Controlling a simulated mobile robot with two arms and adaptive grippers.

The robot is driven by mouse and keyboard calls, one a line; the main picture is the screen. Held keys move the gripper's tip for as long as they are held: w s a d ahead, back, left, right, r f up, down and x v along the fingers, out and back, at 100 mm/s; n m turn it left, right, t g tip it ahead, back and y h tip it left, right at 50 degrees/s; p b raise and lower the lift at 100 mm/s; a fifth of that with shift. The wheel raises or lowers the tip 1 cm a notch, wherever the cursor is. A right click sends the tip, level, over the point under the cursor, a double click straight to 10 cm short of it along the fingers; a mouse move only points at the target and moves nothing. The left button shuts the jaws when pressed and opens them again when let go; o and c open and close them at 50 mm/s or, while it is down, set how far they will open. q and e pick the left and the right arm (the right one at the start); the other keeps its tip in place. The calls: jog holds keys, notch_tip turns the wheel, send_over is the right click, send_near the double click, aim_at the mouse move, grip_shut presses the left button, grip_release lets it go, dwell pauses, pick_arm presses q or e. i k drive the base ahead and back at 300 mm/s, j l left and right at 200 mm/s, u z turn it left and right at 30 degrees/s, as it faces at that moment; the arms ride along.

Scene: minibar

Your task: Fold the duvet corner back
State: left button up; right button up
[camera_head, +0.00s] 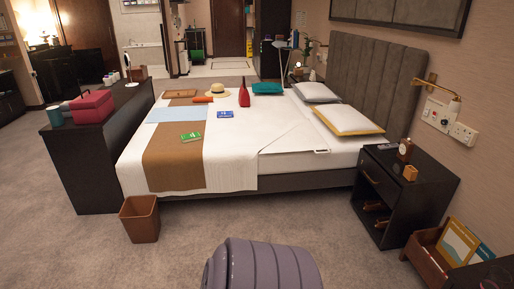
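The white duvet (232,152) covers the foot and middle of the bed and hangs over the near side. A brown runner (174,165) lies across it at the foot end. Toward the headboard, a slanted edge runs across the white bedding near the near side. I cannot tell clearly whether it is a folded corner. A bare white strip (325,160) shows along the near side by the pillows. Neither of my grippers is in view.
Pillows (352,118), a red bottle (244,96), a straw hat (218,89) and booklets (190,137) lie on the bed. A dark nightstand (385,185) stands right, a brown bin (140,218) left. A grey ribbed object (262,266) fills the bottom centre. Carpet between is clear.

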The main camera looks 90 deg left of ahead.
aim_at(304, 137)
jog(key=u, duration=2.4)
jog(key=i+j, duration=0.2)
jog(key=i, duration=0.25)
jog(key=i+j, duration=0.2)
jog(key=i, duration=0.3)
jog(key=i+j, duration=0.15)
jog(key=i, duration=0.3)
jog(key=i+j, duration=0.2)
jog(key=i, duration=0.3)
jog(key=i+j, duration=0.2)
jog(key=i, duration=0.25)
